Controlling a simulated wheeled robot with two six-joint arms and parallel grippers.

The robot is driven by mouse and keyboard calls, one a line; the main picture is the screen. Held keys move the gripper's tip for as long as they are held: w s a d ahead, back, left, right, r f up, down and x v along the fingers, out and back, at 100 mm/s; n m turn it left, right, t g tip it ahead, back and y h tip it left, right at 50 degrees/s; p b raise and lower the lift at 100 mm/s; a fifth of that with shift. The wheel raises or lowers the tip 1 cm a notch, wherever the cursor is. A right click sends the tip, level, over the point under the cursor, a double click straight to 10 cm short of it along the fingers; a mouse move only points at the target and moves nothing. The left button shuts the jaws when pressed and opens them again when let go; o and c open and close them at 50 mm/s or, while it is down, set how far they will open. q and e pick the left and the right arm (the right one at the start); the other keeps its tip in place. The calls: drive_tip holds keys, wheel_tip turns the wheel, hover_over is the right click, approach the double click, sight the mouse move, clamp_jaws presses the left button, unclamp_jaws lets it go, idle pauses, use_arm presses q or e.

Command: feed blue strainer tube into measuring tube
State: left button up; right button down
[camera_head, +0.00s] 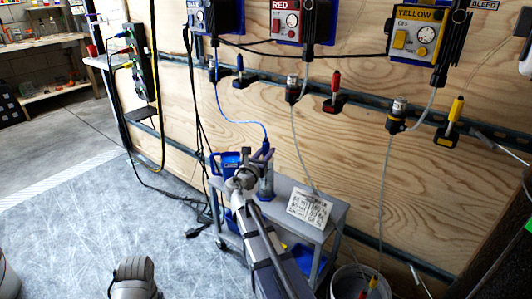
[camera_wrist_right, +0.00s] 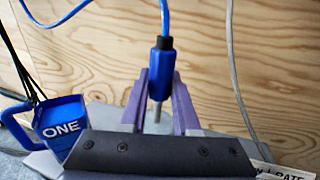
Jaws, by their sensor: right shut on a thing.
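My right gripper (camera_head: 262,153) is shut on the blue strainer tube (camera_wrist_right: 161,75), above the small grey table. In the right wrist view its purple fingers (camera_wrist_right: 160,103) clasp the blue body from both sides. The strainer hangs upright, with a black collar on top and a pale grey tip between the fingers. A blue hose runs up from it. A bluish-grey upright cylinder (camera_head: 267,186), possibly the measuring tube, stands just below the gripper on the table. I cannot tell whether the tip is inside it.
A blue cup marked ONE (camera_wrist_right: 60,128) stands left of the gripper; it shows in the head view (camera_head: 228,163). A printed card (camera_head: 309,208) lies on the grey table (camera_head: 335,222). A white bucket (camera_head: 345,285) stands at the front right. A plywood wall rises behind.

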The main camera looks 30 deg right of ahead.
drive_tip(key=c, duration=0.6)
unclamp_jaws()
drive_tip(key=shift+o, duration=0.2)
drive_tip(key=v, duration=0.8)
drive_tip(key=shift+d, duration=0.1)
